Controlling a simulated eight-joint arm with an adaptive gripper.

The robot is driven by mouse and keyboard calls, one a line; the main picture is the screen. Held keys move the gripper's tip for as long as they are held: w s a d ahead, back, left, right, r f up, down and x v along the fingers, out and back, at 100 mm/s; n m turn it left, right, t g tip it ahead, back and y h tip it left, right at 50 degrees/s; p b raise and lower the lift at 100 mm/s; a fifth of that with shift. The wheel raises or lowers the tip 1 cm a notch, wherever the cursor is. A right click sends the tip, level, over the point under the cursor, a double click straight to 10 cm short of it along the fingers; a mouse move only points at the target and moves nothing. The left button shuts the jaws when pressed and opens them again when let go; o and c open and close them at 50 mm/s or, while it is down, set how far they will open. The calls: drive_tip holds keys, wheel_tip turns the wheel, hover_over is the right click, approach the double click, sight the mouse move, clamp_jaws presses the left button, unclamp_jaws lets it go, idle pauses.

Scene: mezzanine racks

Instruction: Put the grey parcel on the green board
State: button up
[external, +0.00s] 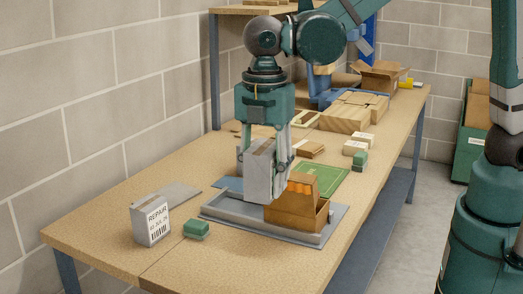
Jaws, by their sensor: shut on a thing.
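My gripper (267,163) is in the middle of the workbench, pointing down. It is shut on the grey parcel (259,172), an upright grey box between its fingers. The parcel is over or just behind the left part of a grey metal tray (222,213); I cannot tell whether its underside touches anything. The green board (332,180) lies flat on the bench to the right of the gripper, partly hidden by a brown box.
The open brown box (292,217) with orange contents stands in the tray, between parcel and board in the picture. A white REPAIR box (151,226) and a green block (196,229) are at the front left. Another green block (360,160) and small cartons (355,147) stand beyond the board.

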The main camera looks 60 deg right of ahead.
drive_tip(key=w+d+m, duration=0.3)
drive_tip(key=w+d, duration=0.2)
drive_tip(key=d, duration=0.9)
drive_tip(key=w+d+m, duration=0.2)
drive_tip(key=w+d, duration=0.3)
drive_tip(key=d, duration=0.8)
drive_tip(key=s+d+m, duration=0.2)
drive_tip(key=d+m, duration=0.3)
drive_tip(key=d, duration=2.2)
wheel_tip(320, 180, down, 11)
drive_tip(key=shift+r+p, duration=0.15)
drive_tip(key=shift+p, duration=0.15)
drive_tip(key=shift+f, duration=2.95)
drive_tip(key=shift+f, duration=0.15)
